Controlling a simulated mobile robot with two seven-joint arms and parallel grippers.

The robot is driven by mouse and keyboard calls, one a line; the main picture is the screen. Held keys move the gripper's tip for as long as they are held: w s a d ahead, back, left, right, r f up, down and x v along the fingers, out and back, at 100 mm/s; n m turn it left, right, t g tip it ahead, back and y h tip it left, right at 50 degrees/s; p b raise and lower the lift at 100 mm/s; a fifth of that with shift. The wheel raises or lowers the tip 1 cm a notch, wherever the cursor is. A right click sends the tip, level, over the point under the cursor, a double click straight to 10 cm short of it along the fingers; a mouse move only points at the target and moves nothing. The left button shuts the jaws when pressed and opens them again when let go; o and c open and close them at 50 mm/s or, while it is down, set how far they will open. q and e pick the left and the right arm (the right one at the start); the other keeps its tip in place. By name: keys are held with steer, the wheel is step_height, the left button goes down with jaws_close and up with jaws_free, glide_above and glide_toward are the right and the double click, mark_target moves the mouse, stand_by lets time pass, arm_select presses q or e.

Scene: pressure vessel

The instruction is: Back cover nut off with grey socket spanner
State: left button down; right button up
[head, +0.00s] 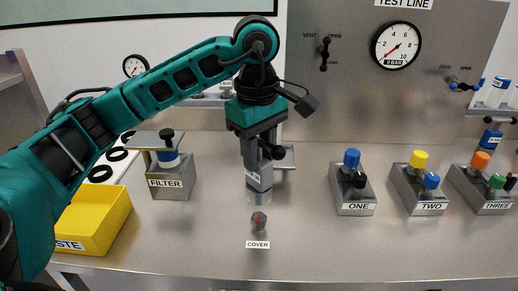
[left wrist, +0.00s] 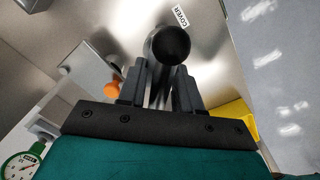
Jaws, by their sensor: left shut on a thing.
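My left gripper (head: 258,155) points down over the middle of the bench. In the left wrist view the left gripper (left wrist: 160,85) is shut on a dark shaft with a round end, which I take to be the socket spanner (left wrist: 168,44). A black ball (head: 277,152) shows beside the fingers in the head view. A dark nut-like piece with a red centre (head: 259,221), perhaps the cover nut, is in front of the cylinder, behind the COVER label (head: 258,245). My right gripper is not in view.
A yellow waste bin (head: 104,237) and the FILTER block (head: 171,183) are at left, with black rings nearby. Blocks ONE (head: 356,209), TWO (head: 428,209) and THREE (head: 497,207) with coloured knobs stand at right. A gauge panel (head: 345,100) rises behind. The front bench is clear.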

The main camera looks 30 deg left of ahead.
mark_target(259, 185)
arm_select(q)
steer(key=shift+w+f+b, duration=0.1)
steer(key=shift+f+b, duration=2.95)
steer(key=shift+f, duration=0.35)
steer(key=shift+f+b, duration=0.5)
steer(key=shift+f, duration=0.05)
steer(key=shift+n, duration=0.3)
